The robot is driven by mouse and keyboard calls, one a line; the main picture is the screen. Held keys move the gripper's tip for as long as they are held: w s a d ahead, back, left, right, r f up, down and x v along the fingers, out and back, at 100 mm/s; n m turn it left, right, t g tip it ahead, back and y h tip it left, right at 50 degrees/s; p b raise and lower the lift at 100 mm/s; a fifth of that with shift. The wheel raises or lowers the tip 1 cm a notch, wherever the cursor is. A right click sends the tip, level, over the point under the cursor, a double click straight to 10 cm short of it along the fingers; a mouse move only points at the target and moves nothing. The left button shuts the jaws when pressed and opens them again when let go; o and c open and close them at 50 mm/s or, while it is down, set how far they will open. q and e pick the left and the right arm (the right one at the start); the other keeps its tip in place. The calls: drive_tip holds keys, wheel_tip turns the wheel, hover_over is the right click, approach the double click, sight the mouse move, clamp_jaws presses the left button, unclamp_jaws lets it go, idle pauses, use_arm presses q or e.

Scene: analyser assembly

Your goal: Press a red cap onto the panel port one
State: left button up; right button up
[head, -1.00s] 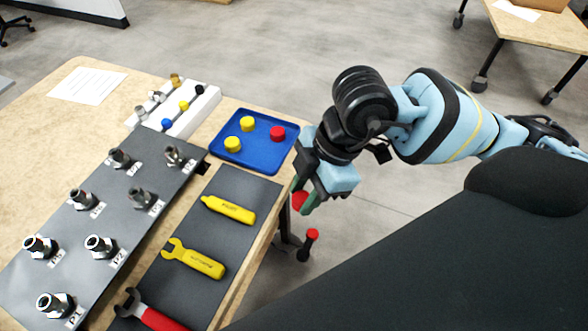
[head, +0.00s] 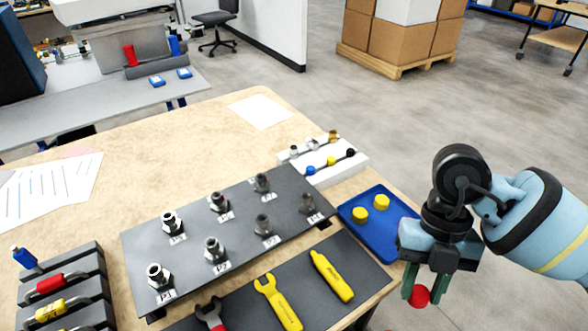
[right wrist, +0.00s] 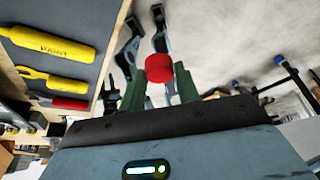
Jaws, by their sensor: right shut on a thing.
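My right gripper (head: 417,290) is shut on a red cap (head: 420,297), held beyond the table's right edge. In the right wrist view the red cap (right wrist: 159,69) sits between the green fingertips. The dark panel (head: 140,247) lies on the table to the left, with several upright metal ports. Port one (head: 158,277), labelled P1, is at its front left corner and bare. The gripper is well to the right of it. A blue tray (head: 377,238) holds two yellow caps (head: 360,214); its right end is partly hidden by my gripper. My left gripper is out of view.
A white block with fittings (head: 335,170) stands behind. A dark rack (head: 88,262) with coloured handles stands at left.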

drive_tip(key=n, duration=0.2)
drive_tip(key=n+h, duration=0.1)
drive_tip(key=n, duration=0.1)
drive_tip(key=w+n+h, duration=0.1)
drive_tip(key=n, duration=0.1)
drive_tip(key=shift+d+r+t, duration=0.25)
drive_tip(key=shift+r+t, duration=0.05)
drive_tip(key=w+d+r+n+t, duration=0.1)
drive_tip(key=n+t, duration=0.2)
drive_tip(key=n, duration=0.7)
drive_tip(key=w+d+n+t+y, duration=0.1)
drive_tip(key=n+t, duration=0.1)
drive_tip(key=n, duration=0.9)
drive_tip(key=w+d+r+n+t, duration=0.1)
drive_tip(key=n+t, duration=0.2)
drive_tip(key=n, duration=0.7)
drive_tip(key=shift+w+r+n+t, duration=0.3)
drive_tip(key=shift+w+r, duration=0.05)
drive_tip(key=shift+w, duration=0.05)
